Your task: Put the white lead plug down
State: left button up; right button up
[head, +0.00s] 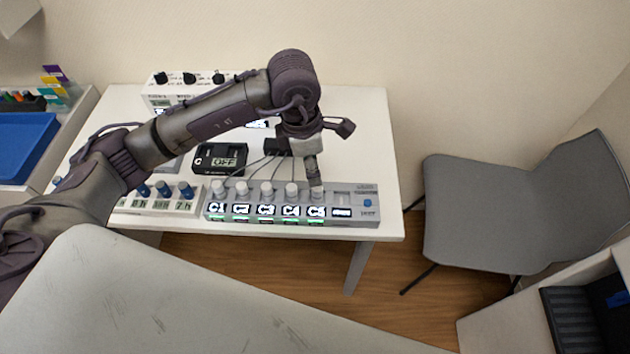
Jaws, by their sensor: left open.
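A grey box (359,210) with display labels C1 to C5 lies along the front edge of the white table. White lead plugs stand upright in its top row, at C1 (219,187), C2 (242,188), C3 (267,188) and C4 (291,189). Another white plug (317,191) shows above the C5 label, partly covered by my gripper. My left gripper (314,179) is open and points down right at this plug. I cannot tell whether a finger touches it. My right gripper is not in view.
Thin leads run behind the white plugs. A grey chair (480,210) stands right. The table's right end is clear.

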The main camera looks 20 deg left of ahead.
pick_arm(q)
jog(key=shift+s+a+r, duration=0.1)
jog(key=shift+a+r, duration=0.05)
jog(key=shift+r, duration=1.35)
